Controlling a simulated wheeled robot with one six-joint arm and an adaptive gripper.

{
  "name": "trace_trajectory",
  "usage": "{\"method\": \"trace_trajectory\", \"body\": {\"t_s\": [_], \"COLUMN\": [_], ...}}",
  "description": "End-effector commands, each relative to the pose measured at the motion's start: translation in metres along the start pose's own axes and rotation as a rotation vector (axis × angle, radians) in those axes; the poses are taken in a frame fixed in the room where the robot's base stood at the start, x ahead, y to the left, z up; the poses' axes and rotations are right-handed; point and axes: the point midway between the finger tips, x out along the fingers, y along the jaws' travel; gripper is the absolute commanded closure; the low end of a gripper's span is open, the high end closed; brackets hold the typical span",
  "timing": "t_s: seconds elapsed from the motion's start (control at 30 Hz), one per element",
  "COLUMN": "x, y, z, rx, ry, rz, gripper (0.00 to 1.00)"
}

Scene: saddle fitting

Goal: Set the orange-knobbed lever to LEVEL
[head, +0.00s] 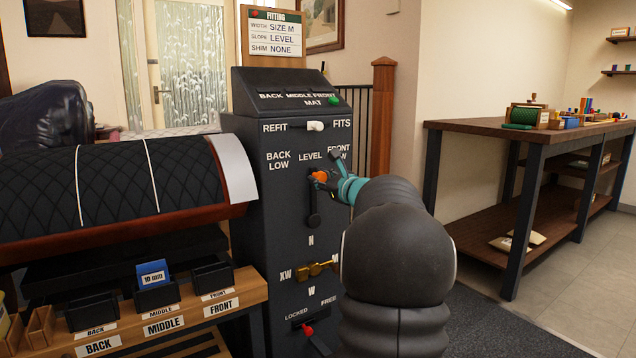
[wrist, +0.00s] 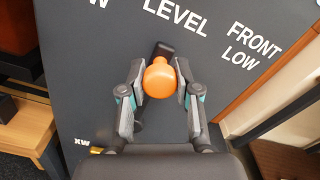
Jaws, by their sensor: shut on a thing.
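The orange knob (head: 320,176) of the lever is on the front of the dark cabinet, below the word LEVEL. In the wrist view the orange knob (wrist: 160,80) sits between my two fingers. My gripper (wrist: 160,82) is shut on the knob, with one finger on either side. The dark lever end (wrist: 164,50) shows just past the knob and points toward the LEVEL label (wrist: 176,13). In the head view my gripper (head: 333,182) and arm hide part of the panel to the right, including part of the FRONT LOW label (head: 339,153).
The cabinet also bears a white REFIT/FITS handle (head: 315,126), a gold width handle (head: 315,268) and a red-tipped LOCKED/FREE lever (head: 308,331). A card above (head: 275,37) reads SLOPE LEVEL. The saddle (head: 110,190) stands at left, a workbench (head: 480,128) at right.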

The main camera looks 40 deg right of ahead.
Motion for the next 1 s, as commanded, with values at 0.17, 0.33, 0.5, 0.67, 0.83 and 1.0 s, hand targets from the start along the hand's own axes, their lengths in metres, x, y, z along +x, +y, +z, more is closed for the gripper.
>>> {"method": "trace_trajectory", "body": {"t_s": [0.17, 0.33, 0.5, 0.67, 0.83, 1.0], "x": [-0.001, -0.002, -0.002, -0.006, -0.028, -0.062], "y": [0.000, -0.003, -0.003, -0.003, -0.003, -0.003], "z": [-0.002, -0.003, -0.002, -0.002, -0.001, -0.001], "rx": [0.003, 0.003, 0.003, 0.003, 0.003, 0.002], "ry": [0.001, 0.002, 0.002, 0.001, 0.002, 0.001], "rz": [0.001, -0.003, -0.004, -0.003, -0.004, -0.005], "gripper": [1.00, 0.42, 0.42, 0.42, 0.42, 0.42]}}
